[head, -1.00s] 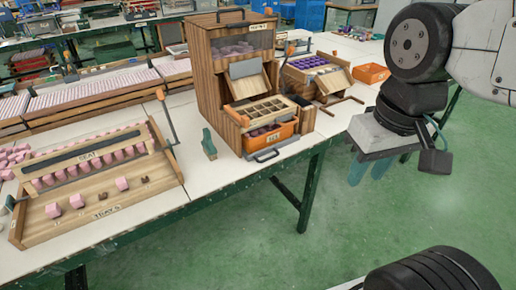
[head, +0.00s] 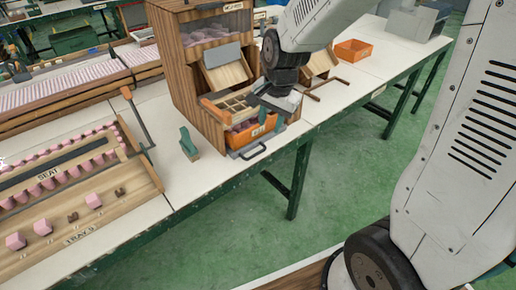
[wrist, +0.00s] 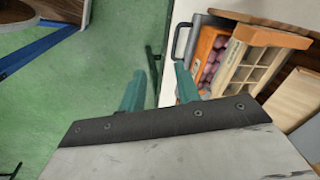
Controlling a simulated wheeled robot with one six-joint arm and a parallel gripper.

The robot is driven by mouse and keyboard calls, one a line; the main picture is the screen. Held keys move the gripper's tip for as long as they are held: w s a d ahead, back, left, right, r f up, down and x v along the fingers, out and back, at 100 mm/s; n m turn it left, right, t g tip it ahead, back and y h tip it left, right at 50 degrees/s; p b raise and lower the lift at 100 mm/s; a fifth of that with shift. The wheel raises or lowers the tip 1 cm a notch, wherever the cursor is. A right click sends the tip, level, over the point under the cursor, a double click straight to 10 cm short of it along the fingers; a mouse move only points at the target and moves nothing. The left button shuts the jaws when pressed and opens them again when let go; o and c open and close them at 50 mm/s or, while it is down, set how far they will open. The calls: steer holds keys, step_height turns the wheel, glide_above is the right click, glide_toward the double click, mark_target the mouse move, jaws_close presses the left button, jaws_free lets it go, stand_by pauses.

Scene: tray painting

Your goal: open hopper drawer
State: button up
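The wooden hopper (head: 182,72) stands on the white table. Its orange drawer (head: 243,138) is low on the front, under a wooden grid tray, with a dark handle (head: 252,152) sticking out. In the wrist view the drawer (wrist: 208,48) holds pink pieces and its handle (wrist: 178,42) lies just beyond my fingers. My gripper (wrist: 160,80) is open, its two green fingers apart with nothing between them. The handle is not between the fingertips.
A small green stand (head: 188,144) sits left of the drawer. A seat tray rack (head: 75,185) with pink pieces is at the left. An orange bin (head: 353,50) and wooden bars (head: 327,86) lie to the right. The floor before the table edge is clear.

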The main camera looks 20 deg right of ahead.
mark_target(257, 153)
steer(key=w+f+m, duration=0.1)
steer(key=w+f, duration=0.1)
steer(key=f, duration=0.3)
steer(key=w+f+m, duration=0.1)
steer(key=w+f, duration=0.1)
steer(key=f, duration=0.4)
steer(key=w+a+f+m, duration=0.1)
steer(key=w+f, duration=0.2)
steer(key=f, duration=0.2)
steer(key=shift+f+m, duration=0.25)
steer(key=shift+m, duration=0.15)
jaws_close()
